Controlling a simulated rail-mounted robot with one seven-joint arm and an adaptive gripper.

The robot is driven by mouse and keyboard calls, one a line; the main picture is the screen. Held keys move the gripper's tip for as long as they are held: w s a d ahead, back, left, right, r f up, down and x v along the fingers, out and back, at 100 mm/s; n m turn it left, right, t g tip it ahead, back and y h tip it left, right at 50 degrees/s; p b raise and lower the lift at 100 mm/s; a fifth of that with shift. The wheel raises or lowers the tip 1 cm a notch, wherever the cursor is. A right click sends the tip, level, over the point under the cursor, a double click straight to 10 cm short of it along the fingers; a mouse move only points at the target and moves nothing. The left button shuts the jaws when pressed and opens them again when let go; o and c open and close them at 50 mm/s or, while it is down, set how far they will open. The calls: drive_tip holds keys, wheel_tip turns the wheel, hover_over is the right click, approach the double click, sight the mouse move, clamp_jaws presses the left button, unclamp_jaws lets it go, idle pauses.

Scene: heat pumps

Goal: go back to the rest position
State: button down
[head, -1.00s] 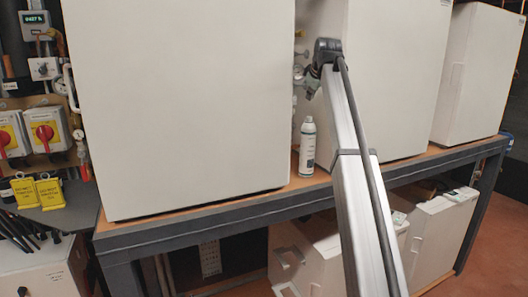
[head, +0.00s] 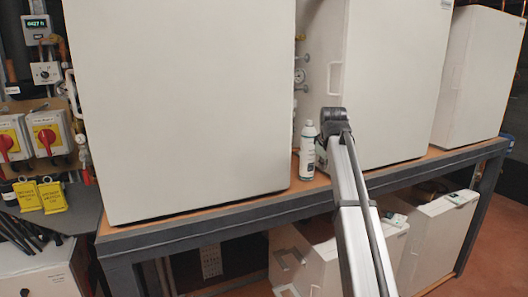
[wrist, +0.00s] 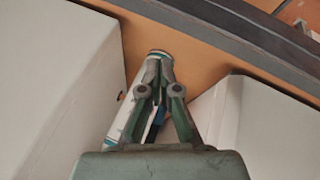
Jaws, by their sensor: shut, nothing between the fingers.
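In the wrist view my gripper (wrist: 158,82) is shut, with nothing held between its fingers. A white and teal spray can (wrist: 167,68) shows behind the fingers and is partly hidden by them. In the head view the can (head: 308,153) stands upright on the wooden bench top, in the gap between two white heat pump cabinets. My arm's dark joint is just right of the can there. The gripper itself is not clearly visible in the head view.
A large white cabinet (head: 185,100) stands left of the can and another (head: 390,85) stands right of it. The grey bench edge (head: 230,221) runs in front. Gauges and pipes (head: 300,75) are in the gap. Switches with red handles (head: 47,136) are at the far left.

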drive_tip(key=s+a+f+m+g+b, duration=0.15)
drive_tip(key=s+f, duration=0.65)
drive_tip(key=f, duration=1)
drive_tip(key=s+f+m+g, duration=0.1)
drive_tip(key=s+f+g, duration=0.4)
drive_tip(key=f, duration=1.3)
drive_tip(key=s+a+f+m+b, duration=0.1)
drive_tip(key=s+f, duration=0.9)
drive_tip(key=f, duration=0.8)
drive_tip(key=s+f+m+g, duration=0.3)
drive_tip(key=s+f, duration=1.3)
drive_tip(key=s, duration=0.5)
drive_tip(key=s+f+m+g+b, duration=0.1)
drive_tip(key=s+f, duration=0.2)
drive_tip(key=s, duration=0.8)
drive_tip(key=s+a+f+g, duration=0.1)
drive_tip(key=s+f+g, duration=0.1)
drive_tip(key=s, duration=1)
drive_tip(key=shift+a+f+m+y+b, duration=0.25)
drive_tip(key=shift+f+m+y+b, duration=0.1)
drive_tip(key=shift+f, duration=0.45)
